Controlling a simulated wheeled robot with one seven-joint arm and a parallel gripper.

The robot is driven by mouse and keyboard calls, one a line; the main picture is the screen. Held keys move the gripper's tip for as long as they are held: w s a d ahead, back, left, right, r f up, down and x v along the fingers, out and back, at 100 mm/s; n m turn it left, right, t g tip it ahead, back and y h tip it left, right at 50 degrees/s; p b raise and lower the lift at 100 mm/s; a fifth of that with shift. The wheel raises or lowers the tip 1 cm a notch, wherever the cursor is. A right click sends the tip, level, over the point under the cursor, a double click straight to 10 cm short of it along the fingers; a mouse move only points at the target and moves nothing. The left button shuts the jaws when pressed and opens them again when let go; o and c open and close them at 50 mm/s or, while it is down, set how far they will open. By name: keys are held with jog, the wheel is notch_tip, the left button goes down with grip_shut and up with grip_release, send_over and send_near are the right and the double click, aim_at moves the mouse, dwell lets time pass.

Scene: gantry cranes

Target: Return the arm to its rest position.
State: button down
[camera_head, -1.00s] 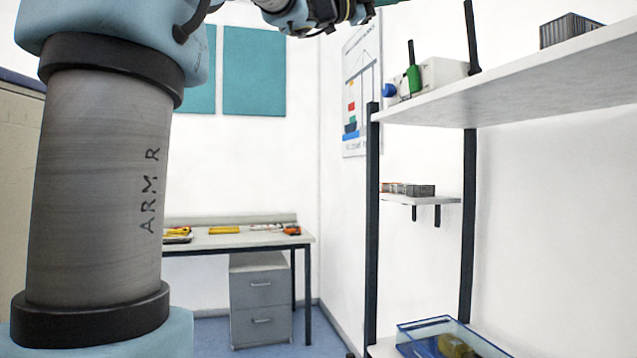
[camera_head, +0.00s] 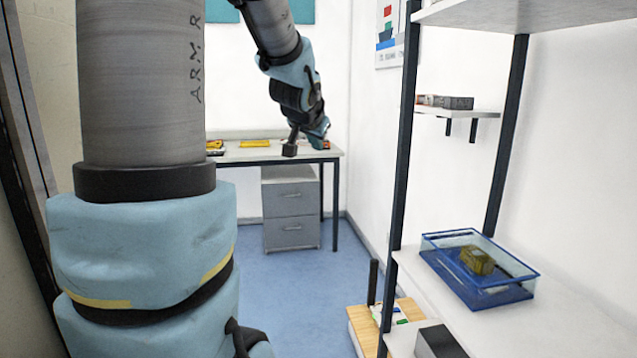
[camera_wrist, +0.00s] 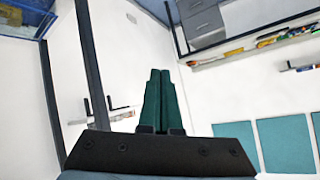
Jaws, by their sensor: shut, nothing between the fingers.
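My gripper (camera_wrist: 160,75) shows in the wrist view with its two dark green fingers together and nothing between them. The fingers are apart from the shelves and walls, with a white wall behind them. In the head view my arm comes down from the top, and its outer end hangs in the picture in front of the desk. I cannot clearly make out the fingers there.
A shelf rack on the right has a dark post (camera_head: 404,130) and a blue clear tray (camera_head: 440,268) with a yellowish object (camera_head: 478,260). A desk (camera_head: 240,157) with drawers (camera_head: 291,210) stands at the back. Blue floor (camera_head: 290,290) between is clear.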

jog(key=s+a+f+n+g+y, duration=0.1)
jog(key=s+a+f+n+g, duration=0.1)
jog(key=s+f, duration=0.8)
jog(key=s+a+f+n+g, duration=0.3)
jog(key=s+f+g, duration=0.4)
jog(key=s+f, duration=0.3)
jog(key=s+a, duration=0.1)
jog(key=s, duration=0.2)
jog(key=shift+s+y, duration=0.25)
jog(key=shift+y, duration=0.15)
jog(key=c, duration=1.6)
grip_release()
jog(key=shift+a, duration=0.1)
